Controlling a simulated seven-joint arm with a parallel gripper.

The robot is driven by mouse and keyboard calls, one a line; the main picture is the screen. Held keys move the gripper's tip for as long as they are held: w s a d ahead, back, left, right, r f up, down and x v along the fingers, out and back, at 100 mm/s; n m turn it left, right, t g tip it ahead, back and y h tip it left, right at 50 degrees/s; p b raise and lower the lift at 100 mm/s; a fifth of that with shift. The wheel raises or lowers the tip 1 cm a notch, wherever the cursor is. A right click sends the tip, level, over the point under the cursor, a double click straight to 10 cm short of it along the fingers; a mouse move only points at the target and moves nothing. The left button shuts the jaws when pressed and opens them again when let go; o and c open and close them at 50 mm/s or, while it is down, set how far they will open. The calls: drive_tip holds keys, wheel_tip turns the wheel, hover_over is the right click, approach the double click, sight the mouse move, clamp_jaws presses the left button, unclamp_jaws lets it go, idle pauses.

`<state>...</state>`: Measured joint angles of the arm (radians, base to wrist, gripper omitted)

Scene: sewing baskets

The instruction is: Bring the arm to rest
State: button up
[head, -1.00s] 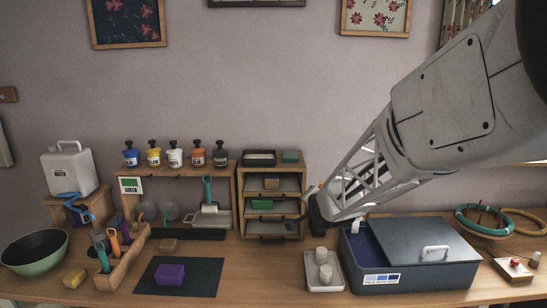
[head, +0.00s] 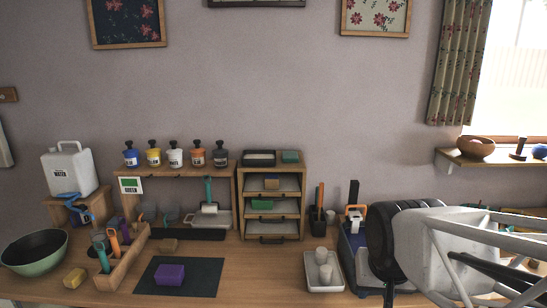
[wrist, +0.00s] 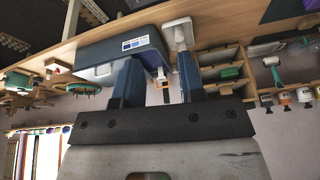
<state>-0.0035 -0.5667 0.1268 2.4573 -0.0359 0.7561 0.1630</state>
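My gripper (wrist: 159,60) shows in the wrist view with its two dark blue fingers apart and nothing held between them. In the head view my arm fills the lower right, and the fingers cannot be made out there. The blue-grey box (head: 352,262) stands on the table, largely hidden behind my arm in the head view. It also shows upside down in the wrist view (wrist: 112,48), with its label, beyond the fingers.
A white tray (head: 312,283) with white pieces stands left of the box. A drawer cabinet (head: 241,190), wooden caddy (head: 130,264) and dark mat (head: 207,277) with a purple block (head: 170,274) are further left. A window shelf (head: 450,160) is at right. Space above the left table is clear.

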drive_tip(key=s+n+g, duration=0.1)
drive_tip(key=s, duration=0.6)
drive_tip(key=shift+f+g, duration=0.3)
